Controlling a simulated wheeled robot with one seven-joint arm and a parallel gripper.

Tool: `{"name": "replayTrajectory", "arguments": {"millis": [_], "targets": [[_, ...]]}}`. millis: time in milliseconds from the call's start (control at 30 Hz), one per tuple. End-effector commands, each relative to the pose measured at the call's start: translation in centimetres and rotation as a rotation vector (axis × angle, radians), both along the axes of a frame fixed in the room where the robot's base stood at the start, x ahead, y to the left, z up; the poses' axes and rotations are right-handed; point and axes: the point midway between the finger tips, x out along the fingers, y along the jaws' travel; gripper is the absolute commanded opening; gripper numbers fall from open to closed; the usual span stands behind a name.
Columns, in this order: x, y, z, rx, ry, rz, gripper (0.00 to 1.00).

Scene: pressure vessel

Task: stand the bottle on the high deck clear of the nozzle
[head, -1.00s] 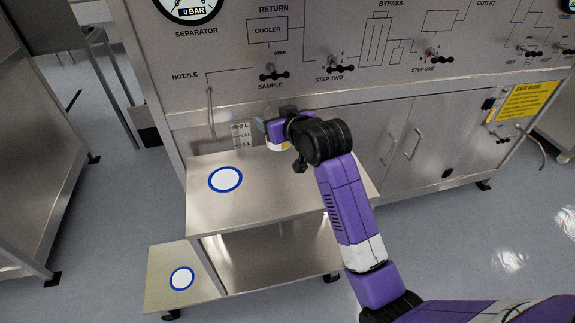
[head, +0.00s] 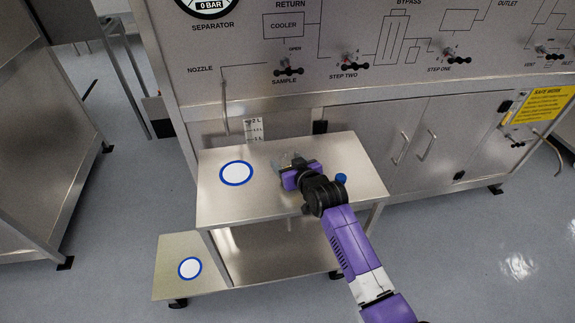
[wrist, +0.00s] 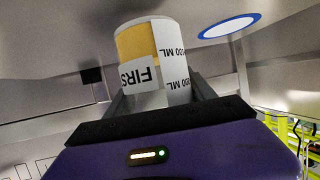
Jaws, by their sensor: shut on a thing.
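The bottle (wrist: 150,55) fills the middle of the wrist view, with yellow contents and white labels reading "FIRS…" and ML marks. My gripper (head: 287,163) is shut on it, a finger on each side. In the head view my gripper is over the middle of the high deck (head: 225,208), right of its blue-ringed white spot (head: 237,173). The bottle is mostly hidden there, and I cannot tell whether it touches the deck. The nozzle (head: 224,112) is a thin pipe hanging behind the deck's back left, apart from my gripper.
A low deck (head: 175,250) with another ringed spot (head: 189,268) stands at front left. The deck's left part and right end are bare.

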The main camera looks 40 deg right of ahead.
Motion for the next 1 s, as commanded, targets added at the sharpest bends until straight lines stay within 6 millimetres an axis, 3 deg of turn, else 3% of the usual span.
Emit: {"name": "replayTrajectory", "arguments": {"millis": [100, 533, 567, 633, 667, 1000], "targets": [[0.0, 0.0, -1.3, 0.0, 0.001, -0.001, 0.18], [0.0, 0.0, -1.9, -0.001, -0.002, 0.0, 0.18], [0.0, 0.0, -1.9, 0.0, -0.001, 0.0, 0.67], [0.0, 0.0, -1.8, 0.0, -0.001, 0.0, 0.81], [0.0, 0.0, -1.8, 0.0, -0.001, 0.0, 0.85], [0.0, 0.0, -1.6, -0.001, -0.001, -0.001, 0.85]]}}
